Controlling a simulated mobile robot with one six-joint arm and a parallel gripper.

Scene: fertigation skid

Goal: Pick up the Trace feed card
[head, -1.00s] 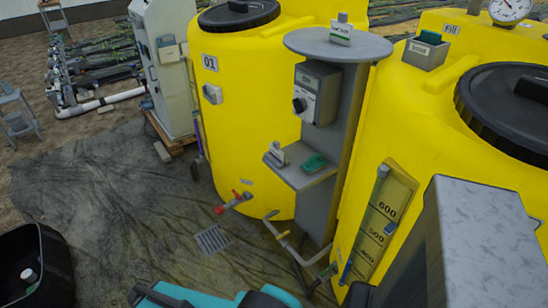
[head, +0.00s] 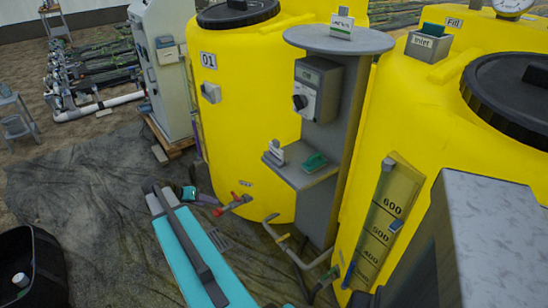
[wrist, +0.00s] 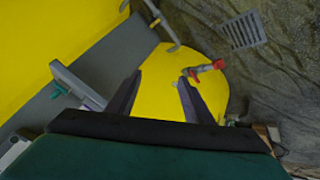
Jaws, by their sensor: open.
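I cannot read any label as Trace. On the small grey shelf (head: 302,175) below stand a light grey-white piece (head: 275,151) and a green piece (head: 315,161). Another green piece (head: 433,30) sits in the grey block marked Inlet. My gripper (wrist: 160,77) is open and empty in the wrist view, pointing towards the lower yellow tank and red-handled valve. The shelf edge (wrist: 78,85) with a green piece (wrist: 59,89) lies to its left.
Yellow tanks (head: 245,110) flank the post, which carries a grey control box (head: 317,90). A red-handled valve (head: 235,201) and bent pipe (head: 283,232) stick out low down. A black bin (head: 35,265) stands at lower left. The dark ground sheet is mostly clear.

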